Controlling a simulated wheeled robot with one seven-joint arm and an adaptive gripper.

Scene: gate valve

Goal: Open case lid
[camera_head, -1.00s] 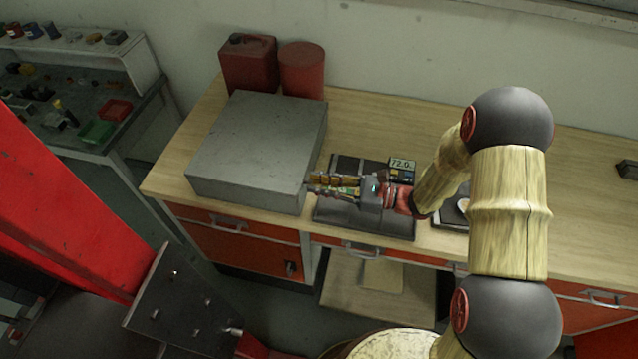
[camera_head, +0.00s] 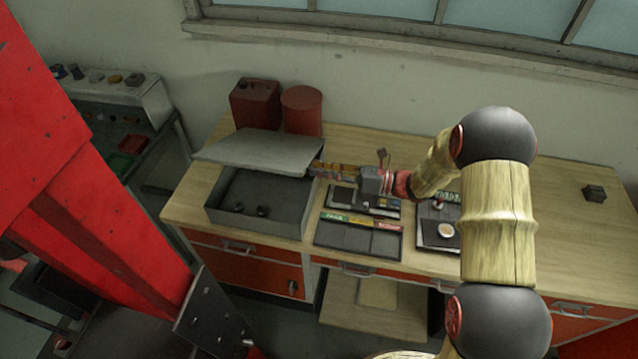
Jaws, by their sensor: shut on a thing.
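A grey case (camera_head: 228,221) stands on the wooden workbench at the left. Its lid (camera_head: 255,149) is partly raised, hinged at the back, and tilts up over the rear of the case. The dark inside shows, with small dark objects (camera_head: 250,210) on its floor. My gripper (camera_head: 318,170) is at the right edge of the lid, pointing left, and is shut on it. The exact contact of the fingertips with the lid edge is small and hard to make out.
A dark tray with coloured labels (camera_head: 358,239) and other dark trays lie right of the case. A small black block (camera_head: 594,193) sits at the far right.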

